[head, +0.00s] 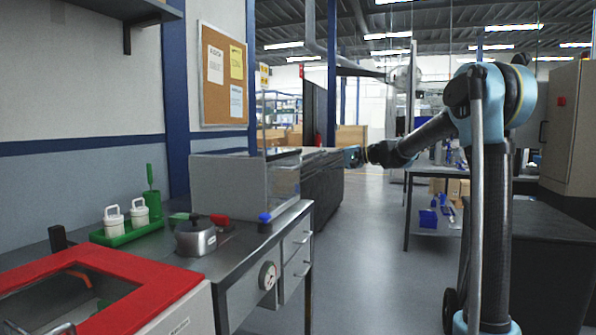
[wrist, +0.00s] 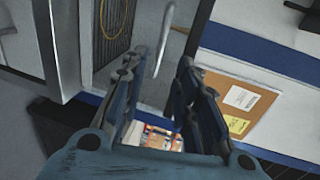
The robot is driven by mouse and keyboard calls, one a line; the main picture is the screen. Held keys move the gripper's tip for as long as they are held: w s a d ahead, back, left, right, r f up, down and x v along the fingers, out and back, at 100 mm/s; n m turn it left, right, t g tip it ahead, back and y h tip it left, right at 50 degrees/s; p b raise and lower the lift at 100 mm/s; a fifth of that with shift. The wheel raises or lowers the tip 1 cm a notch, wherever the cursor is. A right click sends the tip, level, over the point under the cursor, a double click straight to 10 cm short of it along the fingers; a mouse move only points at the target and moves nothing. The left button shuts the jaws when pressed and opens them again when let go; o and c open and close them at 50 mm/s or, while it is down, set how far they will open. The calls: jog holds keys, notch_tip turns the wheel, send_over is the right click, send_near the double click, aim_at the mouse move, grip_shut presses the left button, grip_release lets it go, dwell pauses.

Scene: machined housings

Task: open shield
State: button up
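A grey box-like housing (head: 228,184) with a clear panel (head: 284,181) on its right end stands on the metal bench; I cannot tell for sure whether this panel is the shield. My gripper (head: 354,157) is at the end of the outstretched arm, right of the housing and small in the head view. In the wrist view my gripper (wrist: 158,66) has its two dark fingers apart with nothing held between them. A curved light metal bar (wrist: 163,42), like a handle, shows beyond the fingertips, apart from them as far as I can see.
A red-framed machine (head: 145,282) with a dark window fills the lower left. A metal pot (head: 195,238) and a green tray (head: 122,234) with white containers stand on the bench. A corkboard (head: 223,75) hangs behind. The floor aisle (head: 365,260) is clear.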

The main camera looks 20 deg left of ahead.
aim_at(297, 167)
jog(key=x, duration=1.1)
jog(key=shift+w+a, duration=0.1)
jog(key=shift+a, duration=0.1)
grip_shut()
